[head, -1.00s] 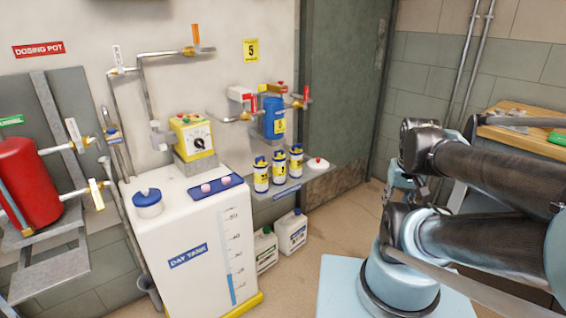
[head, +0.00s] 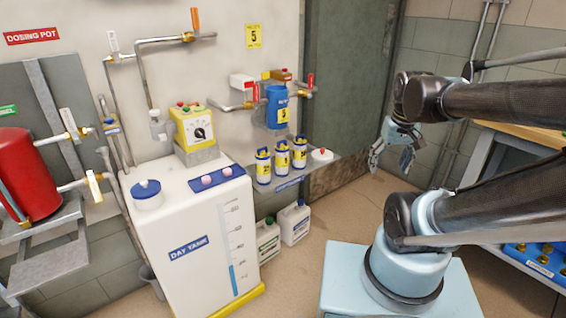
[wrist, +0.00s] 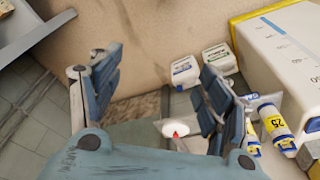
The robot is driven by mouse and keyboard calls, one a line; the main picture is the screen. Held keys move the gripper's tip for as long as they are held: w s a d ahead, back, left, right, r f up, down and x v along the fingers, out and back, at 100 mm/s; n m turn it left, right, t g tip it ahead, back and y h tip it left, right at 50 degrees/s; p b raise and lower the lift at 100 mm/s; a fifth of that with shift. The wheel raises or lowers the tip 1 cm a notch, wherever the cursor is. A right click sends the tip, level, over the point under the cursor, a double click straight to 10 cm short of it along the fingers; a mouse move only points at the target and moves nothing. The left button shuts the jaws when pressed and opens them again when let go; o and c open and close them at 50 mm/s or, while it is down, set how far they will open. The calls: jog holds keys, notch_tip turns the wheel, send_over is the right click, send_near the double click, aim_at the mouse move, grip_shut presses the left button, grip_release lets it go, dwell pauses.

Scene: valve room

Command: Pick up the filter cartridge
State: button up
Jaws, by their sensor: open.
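Three white cartridges with blue ends and yellow bands, the middle one (head: 282,157) among them, stand in a row on a small wall shelf (head: 290,182) in the head view. Their labels are too small to read there. In the wrist view, one cartridge (wrist: 277,128) at the right edge reads "25", and others beside it are partly hidden by my right finger. My gripper (head: 391,158) is open and empty, to the right of the shelf and apart from it. Its two fingers spread wide in the wrist view (wrist: 162,75).
A white disc with a red knob (head: 320,155) sits at the shelf's right end. A blue filter housing (head: 276,107) with pipes and red-handled valves hangs above. The white day tank (head: 190,230) stands left; two jugs (head: 295,222) stand on the floor. A workbench is at right.

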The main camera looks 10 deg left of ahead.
jog(key=w+a+r+n, duration=0.2)
jog(key=w+a+r, duration=0.3)
jog(key=w+a, duration=0.25)
jog(key=n+g+y, duration=0.1)
jog(key=n, duration=0.5)
send_over(281, 154)
jog(key=w+d, duration=0.1)
jog(key=w, duration=0.1)
jog(key=f, duration=0.5)
jog(key=w+a+f, duration=0.1)
jog(key=f, duration=1)
jog(key=shift+w+a, duration=0.15)
jog(key=shift+a, duration=0.25)
jog(key=c, duration=1.3)
jog(key=shift+c, duration=0.2)
